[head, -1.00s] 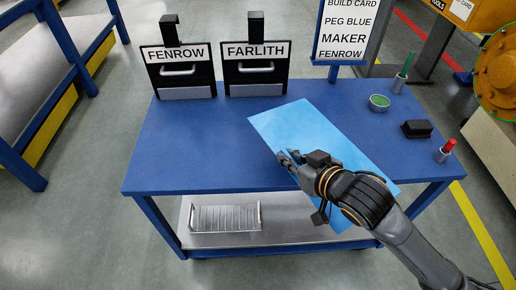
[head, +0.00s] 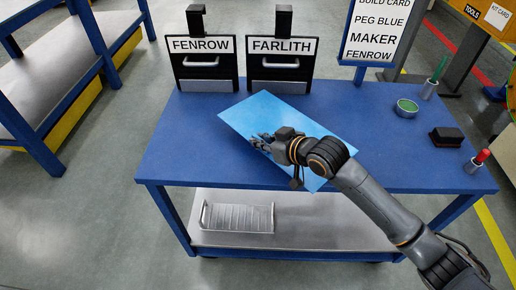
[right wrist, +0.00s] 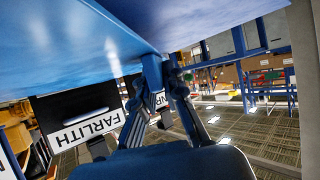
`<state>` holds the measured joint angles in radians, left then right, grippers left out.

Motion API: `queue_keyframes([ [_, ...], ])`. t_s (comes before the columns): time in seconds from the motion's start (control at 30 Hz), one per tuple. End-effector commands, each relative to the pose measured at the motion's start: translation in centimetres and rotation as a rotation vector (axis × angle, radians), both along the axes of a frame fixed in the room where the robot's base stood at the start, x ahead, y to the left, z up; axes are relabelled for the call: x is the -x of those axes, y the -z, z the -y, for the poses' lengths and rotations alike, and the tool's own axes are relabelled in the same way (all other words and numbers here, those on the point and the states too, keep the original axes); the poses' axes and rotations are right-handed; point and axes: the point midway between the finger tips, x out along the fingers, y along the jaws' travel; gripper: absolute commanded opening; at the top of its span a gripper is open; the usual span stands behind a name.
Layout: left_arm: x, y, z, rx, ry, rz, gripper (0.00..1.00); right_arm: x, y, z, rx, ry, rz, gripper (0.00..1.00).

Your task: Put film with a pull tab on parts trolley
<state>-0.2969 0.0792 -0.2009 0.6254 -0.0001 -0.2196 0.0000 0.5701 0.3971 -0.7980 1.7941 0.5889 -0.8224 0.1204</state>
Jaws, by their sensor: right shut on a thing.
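The film is a light blue sheet (head: 272,112), seen over the blue-topped table (head: 185,150) in the head view. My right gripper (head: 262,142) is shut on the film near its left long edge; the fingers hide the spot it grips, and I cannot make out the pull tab. In the right wrist view the sheet (right wrist: 60,40) spans the upper left, beside the gripper fingers (right wrist: 162,100). No trolley is labelled; a blue-framed unit with grey decks (head: 62,70) stands at the left. My left gripper is out of view.
Two black holders, FENROW (head: 205,65) and FARLITH (head: 282,65), stand at the table's back. A sign (head: 374,32) lists FENROW as maker. A green-filled tin (head: 406,107), black block (head: 446,137) and red-topped item (head: 479,160) are at right. A wire rack (head: 238,217) sits on the lower shelf.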

Motion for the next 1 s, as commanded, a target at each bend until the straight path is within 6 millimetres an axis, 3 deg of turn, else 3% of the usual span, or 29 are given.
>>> queue_keyframes([
  [0.3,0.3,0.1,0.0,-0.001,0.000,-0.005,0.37,-1.9,2.6,-1.2,-0.001,0.000,0.001,0.00],
  [0.5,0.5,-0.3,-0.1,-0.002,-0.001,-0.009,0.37,-1.8,5.2,-1.0,0.000,0.001,0.000,0.00],
  [0.9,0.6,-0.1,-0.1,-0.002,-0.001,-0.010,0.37,-1.7,5.8,-1.1,-0.001,0.000,0.002,0.00],
  [0.93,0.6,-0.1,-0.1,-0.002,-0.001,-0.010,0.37,-1.7,5.8,-1.1,-0.001,0.000,0.002,0.14],
  [1.0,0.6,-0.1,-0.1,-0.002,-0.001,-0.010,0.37,-1.7,5.7,-1.1,-0.001,0.000,0.002,0.29],
])
